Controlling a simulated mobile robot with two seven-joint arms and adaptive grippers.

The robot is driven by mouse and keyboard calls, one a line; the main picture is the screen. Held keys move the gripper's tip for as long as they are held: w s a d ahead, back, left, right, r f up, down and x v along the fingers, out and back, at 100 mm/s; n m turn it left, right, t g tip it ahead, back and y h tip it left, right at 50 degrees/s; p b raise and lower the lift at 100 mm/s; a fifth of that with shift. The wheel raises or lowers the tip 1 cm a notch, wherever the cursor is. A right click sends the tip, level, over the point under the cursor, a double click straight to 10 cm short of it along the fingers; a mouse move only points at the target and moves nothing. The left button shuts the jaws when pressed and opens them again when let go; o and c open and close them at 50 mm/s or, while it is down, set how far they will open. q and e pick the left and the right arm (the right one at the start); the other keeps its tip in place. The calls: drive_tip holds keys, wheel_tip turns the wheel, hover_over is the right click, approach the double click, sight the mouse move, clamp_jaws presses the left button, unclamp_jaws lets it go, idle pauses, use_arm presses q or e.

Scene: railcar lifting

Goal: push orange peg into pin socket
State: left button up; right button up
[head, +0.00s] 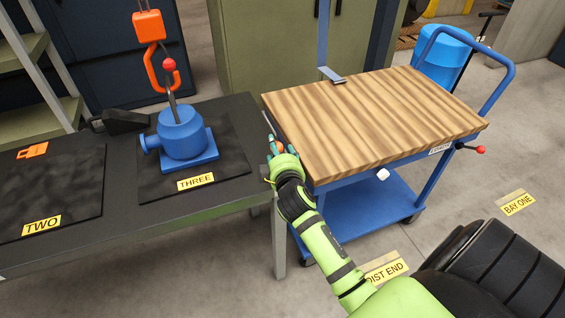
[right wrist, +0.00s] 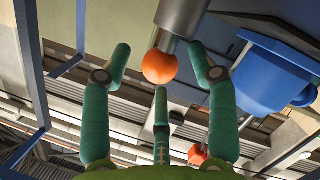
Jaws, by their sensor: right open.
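My right gripper (head: 274,146) is at the gap between the dark bench and the wooden-topped cart. Its teal fingers are spread and open. In the right wrist view (right wrist: 161,78) the fingers stand around an orange ball-shaped end, likely the orange peg (right wrist: 159,67), on a grey cylinder. The ball lies between the fingertips, with no clear grip on it. I cannot make out the pin socket. My left gripper is not in view.
The cart's wooden top (head: 380,115) is bare. A blue pump-like part (head: 181,137) stands on the mat marked THREE, with an orange hook (head: 160,72) above it. A red knob (head: 481,149) sticks out at the cart's right. A second orange ball (right wrist: 198,154) shows in the wrist view.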

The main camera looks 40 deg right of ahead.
drive_tip(key=v, duration=1)
drive_tip(key=shift+s, duration=0.1)
